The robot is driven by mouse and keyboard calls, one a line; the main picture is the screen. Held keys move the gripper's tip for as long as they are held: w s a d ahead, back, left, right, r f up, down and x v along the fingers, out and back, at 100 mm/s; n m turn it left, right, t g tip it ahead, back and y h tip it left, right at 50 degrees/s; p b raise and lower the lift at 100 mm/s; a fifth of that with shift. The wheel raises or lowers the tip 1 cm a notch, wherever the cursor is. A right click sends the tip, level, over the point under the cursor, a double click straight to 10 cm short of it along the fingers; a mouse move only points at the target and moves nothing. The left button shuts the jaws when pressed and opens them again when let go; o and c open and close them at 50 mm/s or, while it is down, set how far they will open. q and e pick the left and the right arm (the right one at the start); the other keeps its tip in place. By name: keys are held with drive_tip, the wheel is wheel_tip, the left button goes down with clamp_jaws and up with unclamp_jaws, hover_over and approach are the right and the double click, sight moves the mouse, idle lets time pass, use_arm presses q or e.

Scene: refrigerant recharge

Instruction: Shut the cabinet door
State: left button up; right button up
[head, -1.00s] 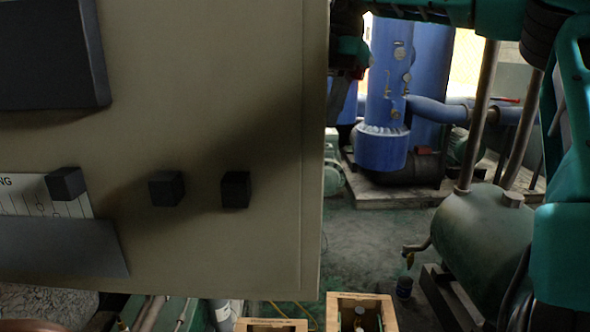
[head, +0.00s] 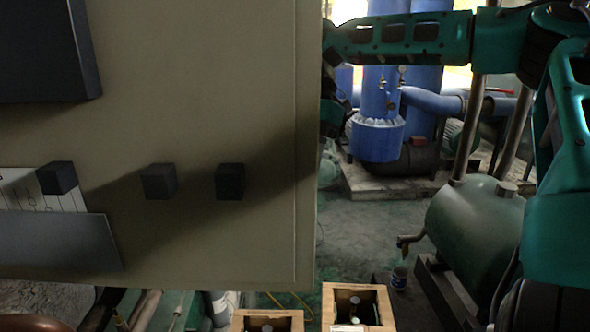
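The cabinet door (head: 210,100) is a large beige panel that fills the left half of the head view, close to me. It carries black blocks, a dark box at the upper left and a grey pocket with a printed sheet. My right arm comes in from the right and reaches to the door's right edge. Its wrist end shows beside that edge, and the gripper fingers are hidden or too dark to make out. I cannot tell if they touch the door. My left gripper is not in view. The cabinet body is not clearly seen.
Two open wooden crates (head: 328,311) with bottles stand below the door's lower right corner. A green tank (head: 475,240) on a stand is at the right. Blue pipework (head: 378,138) stands behind. Bare floor lies between them.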

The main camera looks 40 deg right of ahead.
drive_tip(key=shift+f, duration=0.25)
clamp_jaws()
idle(0.5)
